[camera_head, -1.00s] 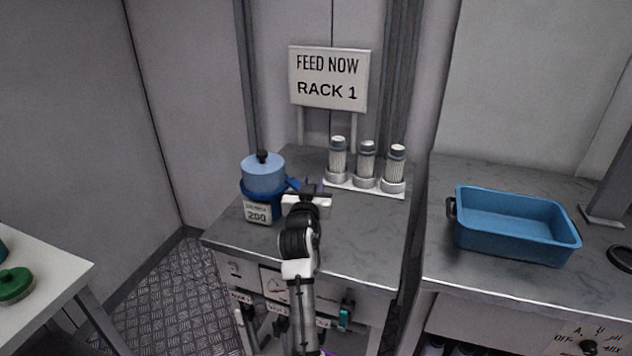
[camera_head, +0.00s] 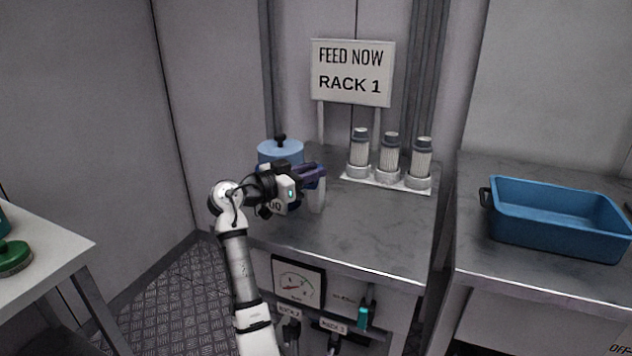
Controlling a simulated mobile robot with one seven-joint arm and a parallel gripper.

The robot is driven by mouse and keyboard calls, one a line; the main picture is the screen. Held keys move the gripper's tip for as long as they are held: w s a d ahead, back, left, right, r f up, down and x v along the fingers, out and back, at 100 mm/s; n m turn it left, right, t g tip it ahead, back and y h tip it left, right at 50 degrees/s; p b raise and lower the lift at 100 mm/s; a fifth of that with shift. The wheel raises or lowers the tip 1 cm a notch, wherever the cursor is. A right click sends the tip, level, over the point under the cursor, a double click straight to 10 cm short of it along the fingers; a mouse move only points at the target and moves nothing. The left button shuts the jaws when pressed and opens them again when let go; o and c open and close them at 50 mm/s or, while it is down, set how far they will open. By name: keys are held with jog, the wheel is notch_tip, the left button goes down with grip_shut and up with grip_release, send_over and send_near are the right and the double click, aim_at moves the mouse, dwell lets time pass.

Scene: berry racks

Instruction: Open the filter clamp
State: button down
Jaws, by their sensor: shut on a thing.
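The filter housing has a light blue lid (camera_head: 280,150) with a black knob, at the back left of the grey counter. The filter clamp is a dark blue band around it, seen a second ago with its handle on the right; my arm now hides most of it. Part of the white label, reading "00", shows below my wrist. My gripper (camera_head: 313,186) is at the right side of the housing, turned sideways and shut on the clamp's handle. A purple part shows at the fingers. The exact contact is hidden, and I cannot tell how far the clamp stands open.
Several ribbed filter cartridges (camera_head: 389,157) stand on a white base to the right. Behind is a sign (camera_head: 351,73) reading "FEED NOW RACK 1". A blue tub (camera_head: 555,240) sits on the right counter. A gauge (camera_head: 298,281) is on the counter's front. The counter's front middle is clear.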

jog(key=shift+a+m+g+h, duration=0.25)
jog(key=shift+m+g+h, duration=0.15)
jog(key=shift+g, duration=0.1)
jog(key=c, duration=1.2)
grip_release()
jog(key=shift+f, duration=0.1)
jog(key=shift+a, duration=0.1)
jog(key=b+v, duration=0.2)
jog(key=v, duration=1.1)
jog(key=shift+s+a, duration=0.25)
